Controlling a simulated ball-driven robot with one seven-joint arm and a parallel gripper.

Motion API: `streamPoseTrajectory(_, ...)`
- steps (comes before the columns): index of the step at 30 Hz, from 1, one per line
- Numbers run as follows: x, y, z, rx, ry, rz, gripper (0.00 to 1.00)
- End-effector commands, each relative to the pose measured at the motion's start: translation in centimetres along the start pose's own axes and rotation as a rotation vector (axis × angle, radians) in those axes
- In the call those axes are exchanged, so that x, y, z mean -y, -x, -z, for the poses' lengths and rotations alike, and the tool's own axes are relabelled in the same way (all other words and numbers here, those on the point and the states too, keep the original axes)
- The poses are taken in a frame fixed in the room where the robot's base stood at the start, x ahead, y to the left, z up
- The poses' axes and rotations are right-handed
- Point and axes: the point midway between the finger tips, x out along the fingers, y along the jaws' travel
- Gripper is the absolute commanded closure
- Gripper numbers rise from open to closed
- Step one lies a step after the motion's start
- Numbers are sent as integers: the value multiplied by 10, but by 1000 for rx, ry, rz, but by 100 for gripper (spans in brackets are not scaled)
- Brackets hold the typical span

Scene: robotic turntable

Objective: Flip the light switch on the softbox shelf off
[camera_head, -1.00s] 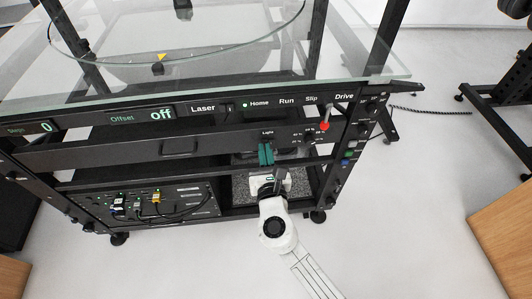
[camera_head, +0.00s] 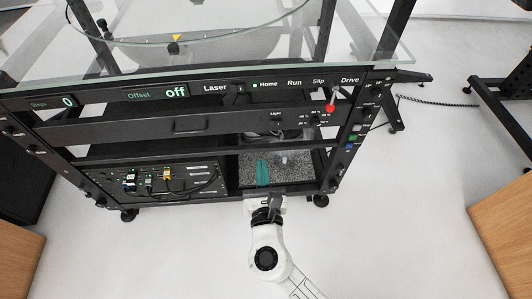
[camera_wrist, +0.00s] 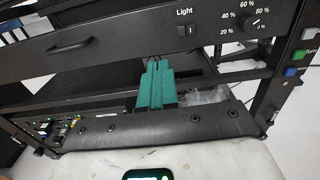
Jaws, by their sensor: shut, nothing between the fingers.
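The light switch (camera_wrist: 188,30) is a small dark rocker under the word "Light" on the black shelf front. A pale mark shows on it, but I cannot tell its position. In the head view the switch (camera_head: 277,122) is tiny, left of the brightness dial. My gripper (camera_head: 262,164) has teal fingers held together, empty, below the switch and in front of the lower opening. In the wrist view my gripper (camera_wrist: 155,64) points up toward the panel, below and left of the switch, with a gap between them.
The brightness dial (camera_wrist: 250,23) is right of the switch. A drawer handle (camera_head: 189,125) is at the left of the same panel. A red-knobbed lever (camera_head: 330,108) sits above right. The glass top (camera_head: 230,73) overhangs. Open floor lies in front.

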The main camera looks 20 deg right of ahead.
Motion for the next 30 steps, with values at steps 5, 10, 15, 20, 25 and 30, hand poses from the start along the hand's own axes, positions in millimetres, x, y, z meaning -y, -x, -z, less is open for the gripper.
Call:
streamPoseTrajectory(5, -6, 16, 0, 0, 1, -1, 100)
streamPoseTrajectory(10, -6, 20, 0, 1, 0, 0, 100)
streamPoseTrajectory(15, -6, 20, 0, 1, 0, 0, 100)
streamPoseTrajectory(20, -6, 19, 0, 1, 0, 0, 100)
streamPoseTrajectory(25, -6, 19, 0, 1, 0, 0, 100)
streamPoseTrajectory(30, 31, 14, -5, -25, -175, 112, 100)
